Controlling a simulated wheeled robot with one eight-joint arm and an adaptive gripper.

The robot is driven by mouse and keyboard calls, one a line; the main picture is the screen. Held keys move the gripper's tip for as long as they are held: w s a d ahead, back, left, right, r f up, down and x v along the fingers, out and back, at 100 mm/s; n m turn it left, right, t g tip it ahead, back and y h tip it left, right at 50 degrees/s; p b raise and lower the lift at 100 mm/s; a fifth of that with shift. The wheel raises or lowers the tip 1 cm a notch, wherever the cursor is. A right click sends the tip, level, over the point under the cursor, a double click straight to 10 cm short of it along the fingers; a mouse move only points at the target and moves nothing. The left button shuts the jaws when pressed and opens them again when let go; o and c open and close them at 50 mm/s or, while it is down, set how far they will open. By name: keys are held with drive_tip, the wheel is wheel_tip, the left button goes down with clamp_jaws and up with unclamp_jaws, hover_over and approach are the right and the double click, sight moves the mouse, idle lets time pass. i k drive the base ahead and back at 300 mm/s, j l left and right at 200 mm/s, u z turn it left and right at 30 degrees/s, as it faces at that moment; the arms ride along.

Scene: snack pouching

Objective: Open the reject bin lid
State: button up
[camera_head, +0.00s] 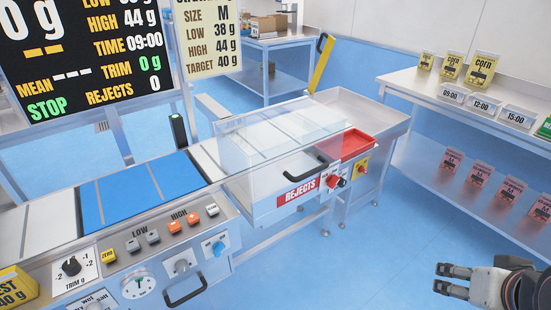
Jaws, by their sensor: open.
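The reject bin (262,204) is a metal box with a red "REJECTS" label (302,193) on its front, in the middle of the head view. A clear lid (247,160) appears to lie over it and looks shut. A black bar handle (306,168) is at the lid's front right. My gripper (440,279) is at the lower right, over the blue floor, with its fingers pointing left. It is open and empty, well apart from the bin and the handle.
A red tray (346,146) and control knobs (338,182) sit right of the bin. The conveyor (127,191) and button panel (165,247) are at left. Shelves with pouches (480,72) stand at right. The blue floor (370,235) between bin and gripper is clear.

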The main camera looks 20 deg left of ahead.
sight(309, 173)
drive_tip(key=j+u, duration=0.15)
drive_tip(key=u, duration=0.7)
drive_tip(key=i+j+z, duration=0.2)
drive_tip(key=i, duration=0.3)
drive_tip(key=i+j, duration=0.05)
drive_tip(key=j, duration=0.05)
